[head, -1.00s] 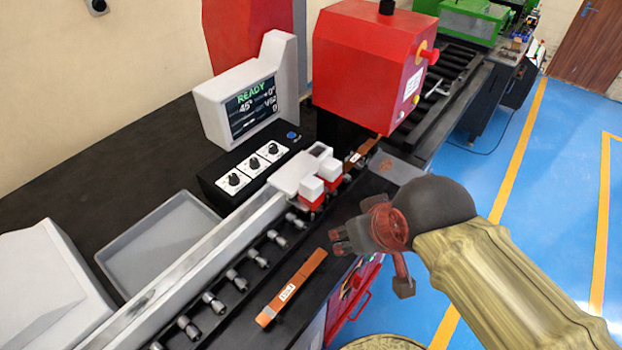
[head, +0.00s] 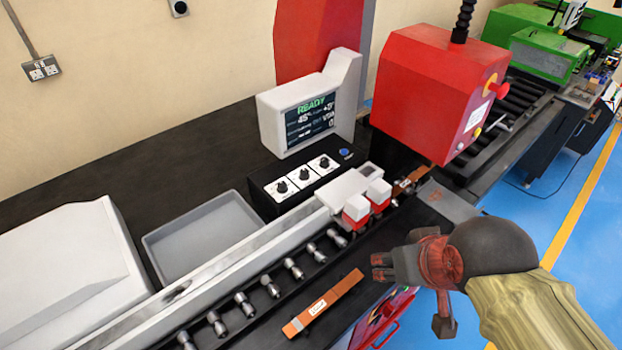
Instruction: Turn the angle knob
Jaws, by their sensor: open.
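A black control box with several dark knobs on white plates stands below the screen in the head view. Its left knob (head: 282,187), middle knob (head: 304,173) and right knob (head: 324,162) are in sight; the labels are too small to read, so I cannot tell which is the angle knob. The grey display (head: 310,121) behind them reads READY and 45°. My gripper (head: 408,289) is open and empty at the right, over the bench's front side, apart from the knobs, with the roller rail between.
Red and white clamps (head: 367,204) and the rail (head: 225,264) lie between my gripper and the knobs. A copper bar (head: 323,304) lies in front. The red bender head (head: 437,92) stands behind right. A grey tray (head: 207,236) is at left.

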